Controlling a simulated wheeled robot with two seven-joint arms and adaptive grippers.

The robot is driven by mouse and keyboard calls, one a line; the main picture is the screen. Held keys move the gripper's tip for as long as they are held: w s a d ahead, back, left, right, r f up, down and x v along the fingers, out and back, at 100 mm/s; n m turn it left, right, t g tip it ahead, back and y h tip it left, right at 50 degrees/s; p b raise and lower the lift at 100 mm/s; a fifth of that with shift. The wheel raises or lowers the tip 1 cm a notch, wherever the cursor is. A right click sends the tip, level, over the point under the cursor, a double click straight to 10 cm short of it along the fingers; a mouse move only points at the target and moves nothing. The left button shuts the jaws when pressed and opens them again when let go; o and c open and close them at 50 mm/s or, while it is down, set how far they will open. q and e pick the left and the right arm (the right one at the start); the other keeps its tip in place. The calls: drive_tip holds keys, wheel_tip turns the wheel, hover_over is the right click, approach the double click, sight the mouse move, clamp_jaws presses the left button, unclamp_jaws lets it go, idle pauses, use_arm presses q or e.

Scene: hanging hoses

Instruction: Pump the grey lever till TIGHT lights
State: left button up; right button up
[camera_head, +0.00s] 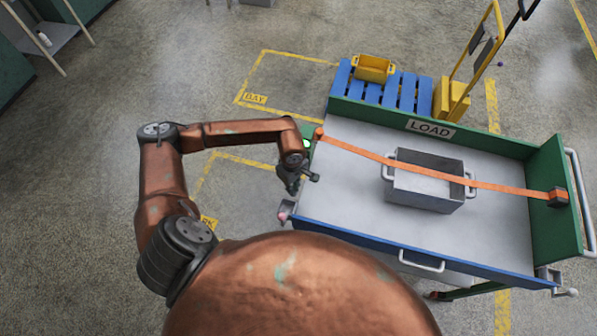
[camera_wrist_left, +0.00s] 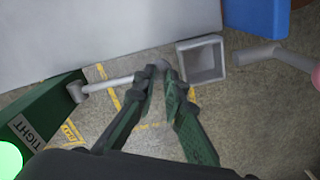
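The grey lever (camera_wrist_left: 108,84) shows in the left wrist view, running from a pivot on a green panel to my fingertips. My left gripper (camera_wrist_left: 162,72) has its fingers drawn together at the lever's far end and looks shut on it. In the head view my left gripper (camera_head: 293,180) is at the cart's left edge, and the lever is hard to make out there. The TIGHT label (camera_wrist_left: 27,131) is on the green panel, and a round lamp (camera_wrist_left: 8,160) beside it glows bright green. An orange strap (camera_head: 430,172) runs straight across the cart. My right gripper is not in view.
A grey crate (camera_head: 425,193) stands on the cart under the strap. The LOAD sign (camera_head: 430,128) is on the cart's back wall. A square grey bracket (camera_wrist_left: 203,60) and a grey bar (camera_wrist_left: 278,56) are right of my fingers. Blue pallet (camera_head: 390,95) stands behind.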

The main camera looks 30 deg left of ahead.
use_arm(q)
drive_tip(key=shift+w+r+p, duration=0.15)
drive_tip(key=shift+r+p, duration=0.75)
drive_tip(key=shift+r, duration=1.4)
drive_tip(key=shift+w+r, duration=0.1)
drive_tip(key=shift+w+a+r+p, duration=0.15)
drive_tip(key=shift+w+r, duration=0.15)
drive_tip(key=shift+r, duration=0.35)
drive_tip(key=shift+w+r+p, duration=0.1)
drive_tip(key=shift+w+r, duration=0.2)
drive_tip(key=shift+r, duration=0.35)
drive_tip(key=shift+w+a+r+p, duration=0.15)
drive_tip(key=shift+w+r, duration=0.15)
drive_tip(key=shift+r, duration=0.35)
drive_tip(key=shift+r, duration=0.1)
wheel_tip(320, 180, up, 5)
drive_tip(key=shift+f+p, duration=0.1)
drive_tip(key=shift+p, duration=0.95)
